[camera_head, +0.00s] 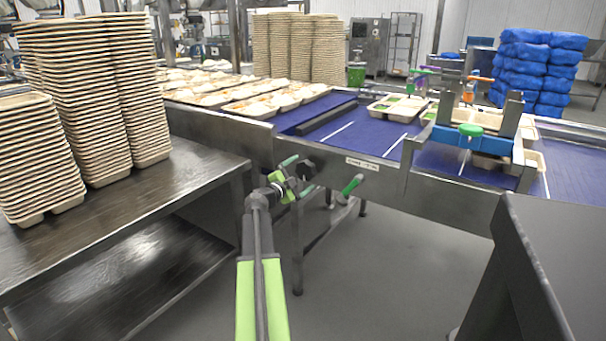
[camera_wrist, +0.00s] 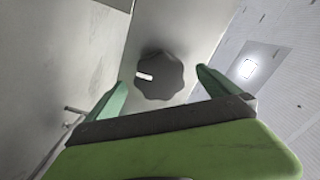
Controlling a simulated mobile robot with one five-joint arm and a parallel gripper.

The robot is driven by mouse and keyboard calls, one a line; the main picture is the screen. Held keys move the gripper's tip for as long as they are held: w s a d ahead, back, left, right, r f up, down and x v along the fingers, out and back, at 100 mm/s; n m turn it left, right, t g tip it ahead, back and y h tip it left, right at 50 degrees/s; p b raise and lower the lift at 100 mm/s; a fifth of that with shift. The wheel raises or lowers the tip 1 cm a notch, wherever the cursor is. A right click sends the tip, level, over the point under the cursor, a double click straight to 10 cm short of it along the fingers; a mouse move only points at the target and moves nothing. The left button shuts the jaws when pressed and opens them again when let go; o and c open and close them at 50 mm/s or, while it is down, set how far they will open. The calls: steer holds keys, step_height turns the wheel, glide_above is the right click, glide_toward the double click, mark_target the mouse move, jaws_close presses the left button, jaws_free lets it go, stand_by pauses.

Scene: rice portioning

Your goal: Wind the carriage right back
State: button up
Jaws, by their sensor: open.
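A dark lobed knob (camera_wrist: 158,78) with a white mark shows in the wrist view on a grey steel face; in the head view it (camera_head: 307,167) sits on the conveyor's front side. My gripper (camera_head: 298,176) is open in front of it. In the wrist view my green fingertips (camera_wrist: 162,80) stand on either side of the knob, with gaps; I cannot tell how far ahead it is. A carriage with a blue crossbar (camera_head: 455,139), a green knob on top and steel uprights straddles the blue belt at the right. A green-handled lever or crank (camera_head: 351,186) hangs right of my gripper.
Tall tray stacks (camera_head: 92,95) stand on a steel table (camera_head: 205,160) at the left. Trays (camera_head: 385,110) sit on the blue belt (camera_head: 365,140). A dark-topped surface (camera_head: 560,250) is at the lower right. Blue bags (camera_head: 540,65) are piled behind. Floor between is clear.

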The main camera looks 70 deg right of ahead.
steer(key=v, duration=0.3)
steer(key=shift+a, duration=0.3)
steer(key=shift+n, duration=1.1)
steer(key=w+a+n, duration=0.1)
steer(key=a+n, duration=0.4)
steer(key=n, duration=1.2)
steer(key=x, duration=1.1)
steer(key=shift+w+d, duration=0.15)
steer(key=shift+d, duration=0.05)
